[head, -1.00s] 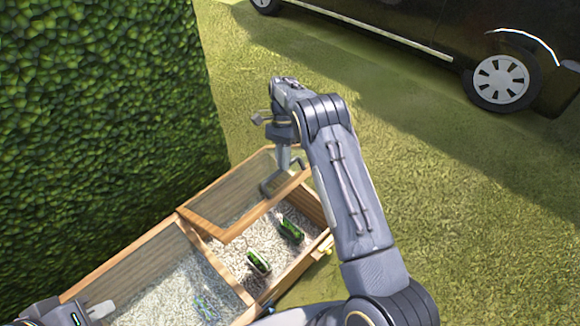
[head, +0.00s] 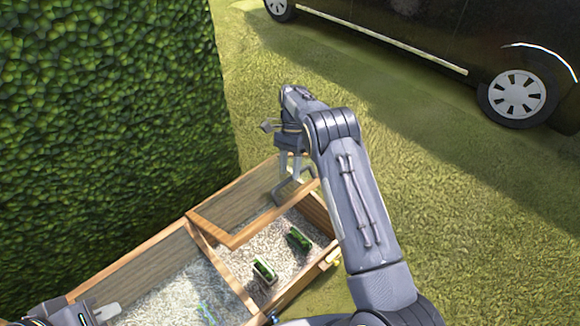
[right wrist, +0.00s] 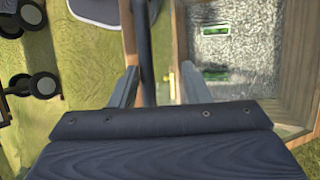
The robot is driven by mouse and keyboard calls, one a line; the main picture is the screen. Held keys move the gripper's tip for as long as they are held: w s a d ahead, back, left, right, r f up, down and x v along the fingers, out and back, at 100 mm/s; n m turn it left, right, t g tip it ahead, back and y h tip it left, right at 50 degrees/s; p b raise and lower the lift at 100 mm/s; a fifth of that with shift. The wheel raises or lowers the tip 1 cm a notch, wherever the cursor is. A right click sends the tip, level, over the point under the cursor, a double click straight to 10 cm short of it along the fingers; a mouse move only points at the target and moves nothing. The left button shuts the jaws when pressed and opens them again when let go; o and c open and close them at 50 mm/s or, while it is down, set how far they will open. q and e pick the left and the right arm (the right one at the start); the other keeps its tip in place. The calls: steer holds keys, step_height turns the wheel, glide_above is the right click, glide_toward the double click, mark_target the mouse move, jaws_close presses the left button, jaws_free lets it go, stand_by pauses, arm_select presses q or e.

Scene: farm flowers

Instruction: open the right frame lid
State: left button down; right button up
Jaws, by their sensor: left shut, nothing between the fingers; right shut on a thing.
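The wooden frame (head: 247,306) is a long box with two compartments. Its right lid (head: 213,233), a wood-rimmed glazed panel, is partly raised, and the compartment floor shows below its front edge. My right gripper (head: 291,186) is at the lid's front edge, shut on the dark handle. In the right wrist view the handle (right wrist: 144,55) is a dark bar between the two fingers (right wrist: 160,88), with the lid's wooden rim (right wrist: 181,45) beside it. My left gripper (head: 98,315) is shut and empty at the lower left, near the left compartment; most of it is cut off.
Two green objects stand on the pale gravel of the right compartment, one at the front (head: 264,271) and one further right (head: 298,238). A tall hedge (head: 110,120) stands close behind the frame. A dark vehicle (head: 430,45) is parked at the back right. Open grass (head: 470,210) lies to the right.

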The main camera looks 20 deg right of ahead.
steer(key=shift+w, duration=0.1)
steer(key=p+v, duration=0.4)
steer(key=v, duration=0.3)
steer(key=shift+r, duration=0.4)
steer(key=shift+w+d, duration=0.1)
steer(key=shift+d, duration=0.05)
